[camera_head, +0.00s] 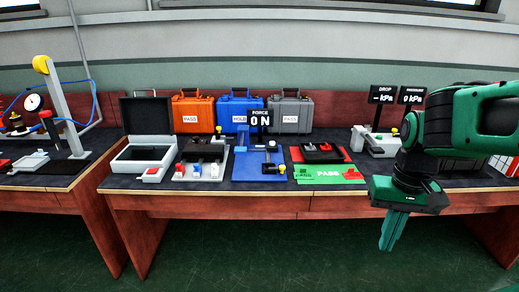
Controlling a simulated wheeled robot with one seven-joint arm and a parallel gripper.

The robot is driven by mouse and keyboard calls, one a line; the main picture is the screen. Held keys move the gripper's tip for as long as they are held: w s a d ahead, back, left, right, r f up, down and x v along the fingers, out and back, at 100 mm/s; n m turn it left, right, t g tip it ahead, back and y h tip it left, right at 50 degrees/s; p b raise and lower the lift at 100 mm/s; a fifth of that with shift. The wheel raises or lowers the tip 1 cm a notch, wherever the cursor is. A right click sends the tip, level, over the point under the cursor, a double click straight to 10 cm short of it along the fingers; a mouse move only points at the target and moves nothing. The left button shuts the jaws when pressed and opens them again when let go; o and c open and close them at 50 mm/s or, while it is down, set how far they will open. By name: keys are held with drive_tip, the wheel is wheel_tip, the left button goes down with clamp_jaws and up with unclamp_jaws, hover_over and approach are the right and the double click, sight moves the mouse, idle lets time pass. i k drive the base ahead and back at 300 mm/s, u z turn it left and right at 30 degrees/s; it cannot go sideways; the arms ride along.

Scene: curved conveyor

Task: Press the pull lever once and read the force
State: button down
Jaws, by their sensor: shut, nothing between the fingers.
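My gripper (388,246) is at the right, pointing down in front of the bench's front edge. It is shut and empty, apart from the fixture and to its right.
Orange, blue and grey cases line the back. DROP and PRESSURE displays (411,96) stand at right. Floor before the bench is clear.

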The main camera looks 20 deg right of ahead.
sight(241, 149)
drive_tip(key=z, duration=0.05)
drive_tip(key=i, duration=1)
drive_tip(key=u, duration=0.05)
